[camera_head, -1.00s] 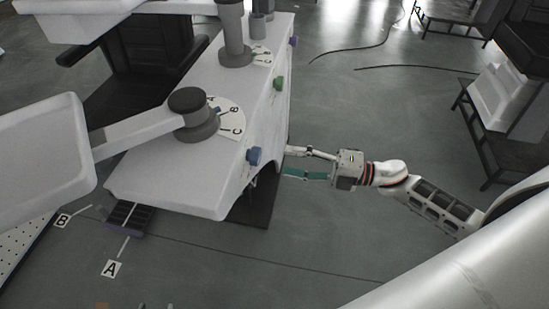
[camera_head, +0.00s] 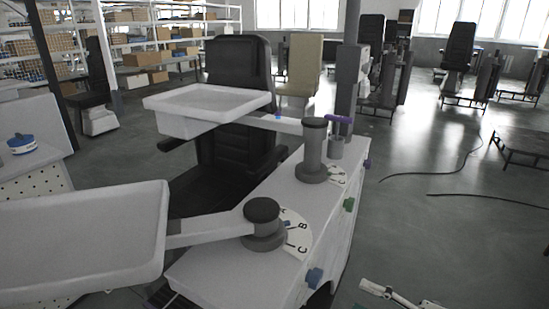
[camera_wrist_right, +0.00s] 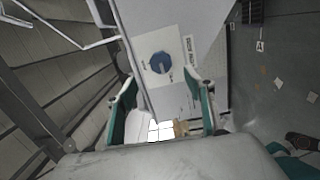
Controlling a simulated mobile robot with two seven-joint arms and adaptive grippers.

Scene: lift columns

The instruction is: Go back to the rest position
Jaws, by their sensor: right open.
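My right gripper (camera_head: 385,293) shows only in part at the bottom edge of the head view, to the right of the white unit (camera_head: 330,215). In the right wrist view its two teal fingers (camera_wrist_right: 164,98) stand wide apart with nothing between the tips. Beyond them a blue knob (camera_wrist_right: 160,62) sits on a pale plate on the unit's side. The gripper looks apart from the knob. The blue knob (camera_head: 314,277) also shows in the head view, with a green knob (camera_head: 349,204) and a purple knob (camera_head: 367,163) farther along that side. My left gripper is not in view.
Two white trays (camera_head: 75,238) (camera_head: 200,101) on swinging arms reach left from the unit's dark posts. A black chair (camera_head: 238,62) stands behind. Cables (camera_head: 450,168) lie on the floor at right. The floor right of the unit is mostly clear.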

